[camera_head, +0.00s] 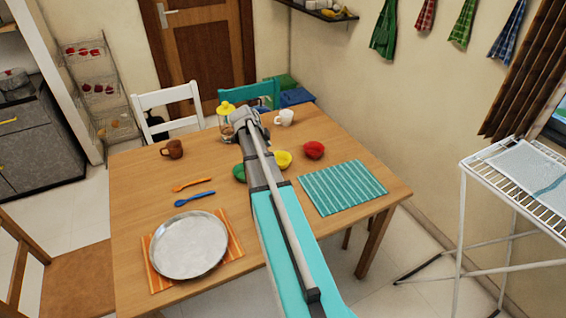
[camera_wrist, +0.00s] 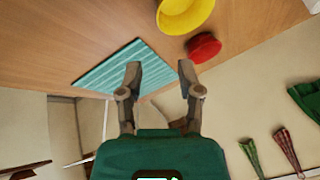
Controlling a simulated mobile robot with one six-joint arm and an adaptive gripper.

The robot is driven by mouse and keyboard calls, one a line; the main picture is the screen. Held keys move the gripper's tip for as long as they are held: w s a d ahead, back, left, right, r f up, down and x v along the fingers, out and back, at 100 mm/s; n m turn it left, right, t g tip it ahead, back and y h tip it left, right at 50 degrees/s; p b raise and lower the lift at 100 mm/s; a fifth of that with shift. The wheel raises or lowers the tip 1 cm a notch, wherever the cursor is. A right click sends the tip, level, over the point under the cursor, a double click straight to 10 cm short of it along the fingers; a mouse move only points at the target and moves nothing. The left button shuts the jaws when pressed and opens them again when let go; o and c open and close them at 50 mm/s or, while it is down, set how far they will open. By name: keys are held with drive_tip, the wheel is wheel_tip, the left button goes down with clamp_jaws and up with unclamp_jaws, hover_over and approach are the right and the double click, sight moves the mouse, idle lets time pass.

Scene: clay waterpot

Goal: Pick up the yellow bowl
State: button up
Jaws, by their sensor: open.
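The yellow bowl (camera_head: 284,160) sits on the wooden table, just right of my arm and between the green bowl and the red bowl in the head view. In the wrist view, the yellow bowl (camera_wrist: 186,14) is at the top edge, partly cut off. My gripper (camera_wrist: 160,68) is open and empty, with its two fingers apart in the wrist view. The bowl lies beyond the fingertips, and nothing is between them but background. In the head view my arm hides the gripper's fingers.
The red bowl (camera_head: 314,150) is close beside the yellow one. The green bowl (camera_head: 239,173) is partly hidden by my arm. A white mug (camera_head: 284,117) and a yellow-lidded jar (camera_head: 226,112) stand behind. A teal striped mat (camera_head: 341,187) lies front right. A metal plate (camera_head: 188,245) is front left.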

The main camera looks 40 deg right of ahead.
drive_tip(key=b, duration=0.8)
hover_over(281, 167)
drive_tip(key=a, duration=0.2)
drive_tip(key=shift+w+f, duration=0.1)
drive_tip(key=shift+f, duration=3.75)
drive_tip(key=b+x, duration=0.3)
drive_tip(key=shift+a+f, duration=0.1)
drive_tip(key=shift+f, duration=0.3)
drive_tip(key=shift+b+x, duration=0.7)
drive_tip(key=shift+x, duration=0.05)
drive_tip(key=shift+r, duration=0.1)
clamp_jaws()
